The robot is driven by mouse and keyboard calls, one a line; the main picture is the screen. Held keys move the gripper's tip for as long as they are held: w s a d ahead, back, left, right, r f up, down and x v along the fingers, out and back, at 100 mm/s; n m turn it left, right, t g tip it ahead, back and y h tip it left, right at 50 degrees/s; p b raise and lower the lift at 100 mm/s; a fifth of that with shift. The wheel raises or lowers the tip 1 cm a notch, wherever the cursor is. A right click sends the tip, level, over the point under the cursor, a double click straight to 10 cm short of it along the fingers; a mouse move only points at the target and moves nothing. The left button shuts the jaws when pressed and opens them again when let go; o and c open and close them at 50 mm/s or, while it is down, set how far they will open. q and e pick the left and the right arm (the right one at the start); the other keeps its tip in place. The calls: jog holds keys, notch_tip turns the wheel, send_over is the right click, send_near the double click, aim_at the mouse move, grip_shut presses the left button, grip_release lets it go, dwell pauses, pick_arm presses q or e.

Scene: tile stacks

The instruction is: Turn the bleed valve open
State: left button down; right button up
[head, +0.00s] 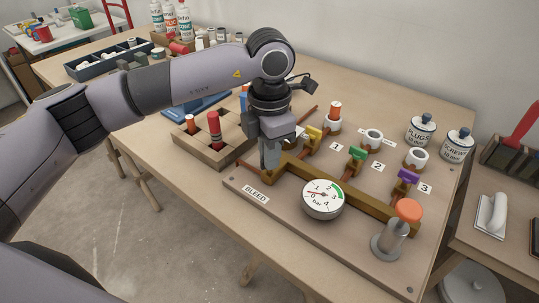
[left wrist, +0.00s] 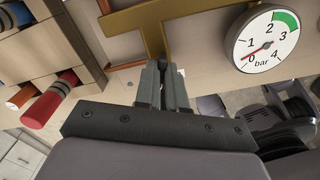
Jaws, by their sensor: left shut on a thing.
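The board (head: 300,232) carries a brass manifold pipe (head: 350,195) with a label BLEED (head: 256,194) at its left end. My left gripper (head: 269,168) points down at that end, next to the label. Its fingers (left wrist: 166,85) are shut on a small dark part, which I take to be the bleed valve handle (left wrist: 163,62); the fingers hide most of it, so its angle cannot be told. The round gauge (head: 323,199) has its red needle near the low end, close to 0 in the left wrist view (left wrist: 264,42). My right gripper is not in view.
Yellow (head: 314,133), green (head: 357,153) and purple (head: 407,176) valve handles stand along the manifold. A wooden rack (head: 205,155) with red pegs is close left of my gripper. Two jars (head: 421,130) stand behind.

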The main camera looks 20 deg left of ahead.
pick_arm(q)
jog(key=n, duration=0.3)
jog(key=shift+b, duration=0.35)
jog(key=shift+n, duration=0.9)
jog(key=shift+r, duration=0.1)
jog(key=c, duration=1.2)
grip_release()
notch_tip(320, 180, up, 7)
jog(key=shift+r, duration=0.1)
